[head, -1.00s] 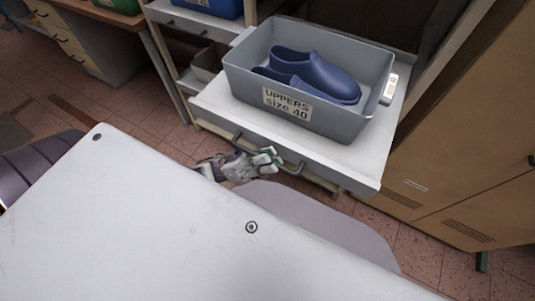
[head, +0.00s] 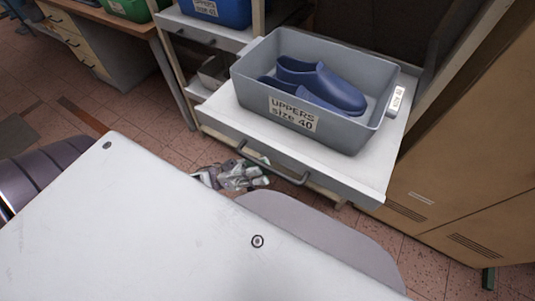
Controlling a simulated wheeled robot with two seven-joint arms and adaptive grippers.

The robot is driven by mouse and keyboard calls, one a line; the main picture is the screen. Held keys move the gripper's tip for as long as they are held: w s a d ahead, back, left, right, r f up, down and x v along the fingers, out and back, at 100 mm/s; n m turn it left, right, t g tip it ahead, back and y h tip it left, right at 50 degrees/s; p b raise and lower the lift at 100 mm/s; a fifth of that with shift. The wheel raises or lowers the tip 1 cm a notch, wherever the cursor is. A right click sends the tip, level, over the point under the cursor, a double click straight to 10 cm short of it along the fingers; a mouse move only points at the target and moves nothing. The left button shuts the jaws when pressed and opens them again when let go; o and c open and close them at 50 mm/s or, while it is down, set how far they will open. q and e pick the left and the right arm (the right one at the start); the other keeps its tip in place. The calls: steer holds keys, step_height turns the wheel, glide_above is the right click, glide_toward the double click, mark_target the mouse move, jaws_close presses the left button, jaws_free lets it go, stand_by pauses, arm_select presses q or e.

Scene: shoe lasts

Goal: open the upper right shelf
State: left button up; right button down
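The upper right shelf (head: 365,186) is a white pull-out drawer that stands out from the rack, with a grey bar handle (head: 272,170) on its front. A grey bin (head: 250,85) labelled "UPPERS size 40" sits on it and holds blue shoe uppers (head: 318,82). My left gripper (head: 262,174) is just below and in front of the handle, near its left part. It looks apart from the bar, but its fingers are small and partly hidden, so I cannot tell their opening. My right gripper is not in view.
My white body panel fills the lower left. A blue bin (head: 228,14) stands on the shelf to the left. A tan cabinet (head: 470,150) stands close on the right. A workbench with drawers (head: 85,45) is at the back left. Tiled floor shows between.

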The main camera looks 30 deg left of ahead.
arm_select(q)
steer(key=w+v, duration=0.1)
steer(key=v, duration=0.6)
steer(key=shift+s+a+f, duration=0.3)
steer(key=shift+s+f, duration=0.05)
steer(key=shift+s, duration=0.2)
stand_by(0.3)
